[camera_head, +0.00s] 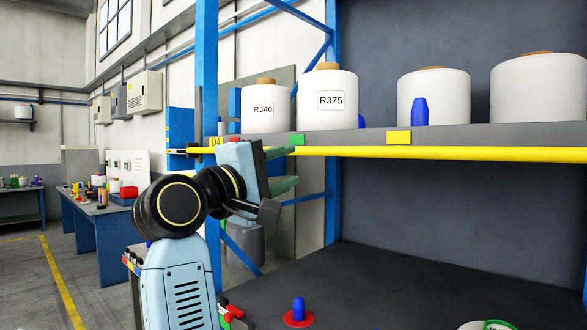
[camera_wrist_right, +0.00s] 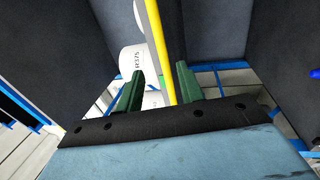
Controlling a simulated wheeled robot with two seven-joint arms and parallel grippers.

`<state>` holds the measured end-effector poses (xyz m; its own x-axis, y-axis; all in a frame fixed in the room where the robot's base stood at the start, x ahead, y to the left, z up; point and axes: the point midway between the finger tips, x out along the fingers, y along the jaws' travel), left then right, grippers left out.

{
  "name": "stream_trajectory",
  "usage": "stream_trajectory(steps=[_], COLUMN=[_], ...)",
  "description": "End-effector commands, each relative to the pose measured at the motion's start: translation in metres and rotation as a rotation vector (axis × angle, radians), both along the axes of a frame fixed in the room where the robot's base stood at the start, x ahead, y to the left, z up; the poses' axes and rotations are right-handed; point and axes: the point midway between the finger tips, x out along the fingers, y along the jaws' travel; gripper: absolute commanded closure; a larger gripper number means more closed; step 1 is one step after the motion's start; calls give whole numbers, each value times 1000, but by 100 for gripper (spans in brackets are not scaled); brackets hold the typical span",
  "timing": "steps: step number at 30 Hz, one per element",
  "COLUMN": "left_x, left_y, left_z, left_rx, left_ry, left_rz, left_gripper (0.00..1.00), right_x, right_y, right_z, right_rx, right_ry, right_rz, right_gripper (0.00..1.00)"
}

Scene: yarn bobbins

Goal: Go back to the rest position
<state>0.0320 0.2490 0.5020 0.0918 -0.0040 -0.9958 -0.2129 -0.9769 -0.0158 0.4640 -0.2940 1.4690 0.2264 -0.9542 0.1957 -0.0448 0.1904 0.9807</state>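My right gripper (camera_head: 286,169) is raised in front of the shelf's left end, just below the yellow front bar (camera_head: 450,152). In the right wrist view, its two green fingers (camera_wrist_right: 157,88) are apart with nothing held between them. White yarn bobbins labelled R340 (camera_head: 265,111) and R375 (camera_head: 328,100) stand upright on the shelf above and beyond the gripper. Bobbin R375 also shows past the fingers in the wrist view (camera_wrist_right: 133,60). My left gripper is not in view.
The blue rack post (camera_head: 207,60) stands close behind my arm. A blue peg on a red disc (camera_head: 298,314) sits on the dark lower surface (camera_head: 400,285), which is mostly bare.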

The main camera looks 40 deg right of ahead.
Motion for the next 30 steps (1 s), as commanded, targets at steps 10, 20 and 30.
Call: stream_trajectory(steps=[10, 20, 30], left_x=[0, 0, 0], left_y=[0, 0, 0], left_z=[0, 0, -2], left_rx=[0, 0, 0], left_ry=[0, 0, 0], left_rz=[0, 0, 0], left_gripper=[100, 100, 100], right_x=[0, 30, 147], right_y=[0, 8, 80], right_z=[0, -28, -230], right_rx=[0, -193, -1170], right_ry=[0, 261, 1341], right_rz=[0, -74, -346], right_gripper=[62, 62, 62])
